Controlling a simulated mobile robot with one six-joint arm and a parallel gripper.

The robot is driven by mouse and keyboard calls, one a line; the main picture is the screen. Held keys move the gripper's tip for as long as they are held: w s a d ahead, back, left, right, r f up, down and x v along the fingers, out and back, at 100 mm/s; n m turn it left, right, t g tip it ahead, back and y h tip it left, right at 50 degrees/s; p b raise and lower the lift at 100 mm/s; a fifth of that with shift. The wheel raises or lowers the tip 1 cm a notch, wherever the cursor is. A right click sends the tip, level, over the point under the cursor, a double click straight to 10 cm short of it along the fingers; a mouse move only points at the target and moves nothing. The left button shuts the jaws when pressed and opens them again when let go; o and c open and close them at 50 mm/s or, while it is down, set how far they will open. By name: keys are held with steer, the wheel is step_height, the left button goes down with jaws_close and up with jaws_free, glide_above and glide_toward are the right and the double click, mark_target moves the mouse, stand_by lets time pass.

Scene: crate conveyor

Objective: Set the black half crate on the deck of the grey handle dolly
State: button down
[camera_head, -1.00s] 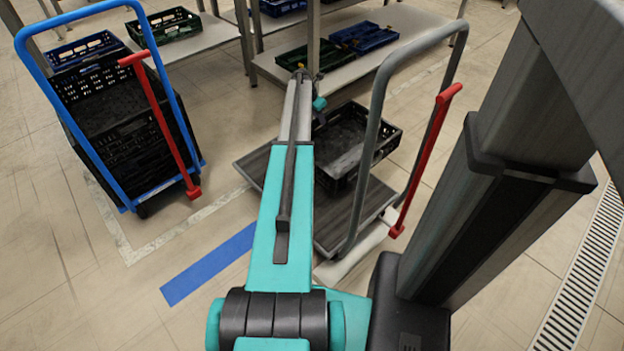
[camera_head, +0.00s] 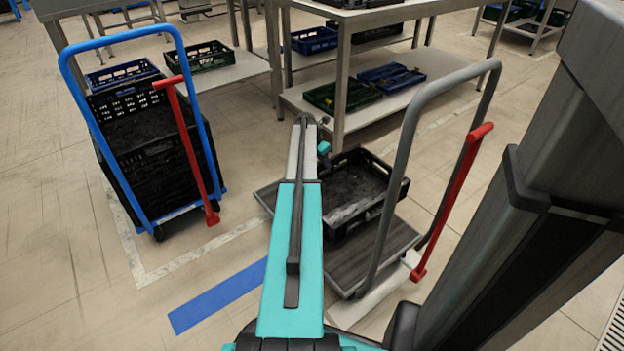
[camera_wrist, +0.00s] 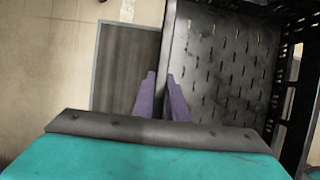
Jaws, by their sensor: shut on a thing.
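The black half crate (camera_head: 365,213) is over the deck (camera_head: 390,258) of the grey handle dolly (camera_head: 408,150), toward the deck's far right part. It looks level and empty. The wrist view shows its perforated floor (camera_wrist: 222,62) at right and the bare deck (camera_wrist: 127,62) at left, beside and below it. In the head view my arm mostly hides the gripper (camera_head: 324,158). I cannot tell whether the crate's underside touches the deck.
A red lever (camera_head: 455,200) stands by the grey handle. A blue handle dolly (camera_head: 82,130) with stacked black crates (camera_head: 165,180) is at left. A metal table (camera_head: 345,60) with green and blue crates on its lower shelf stands behind.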

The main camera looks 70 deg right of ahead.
steer(key=w+a+b, duration=0.1)
steer(key=w+a, duration=0.1)
steer(key=w+a+b, duration=0.1)
steer(key=w+a, duration=0.1)
steer(key=a, duration=0.1)
steer(key=shift+f, duration=0.2)
steer(key=shift+d+f+b, duration=0.1)
steer(key=shift+f+b, duration=1.05)
steer(key=shift+f, duration=0.65)
steer(key=c, duration=1.8)
jaws_free()
steer(key=shift+f, duration=0.1)
steer(key=shift+o, duration=0.2)
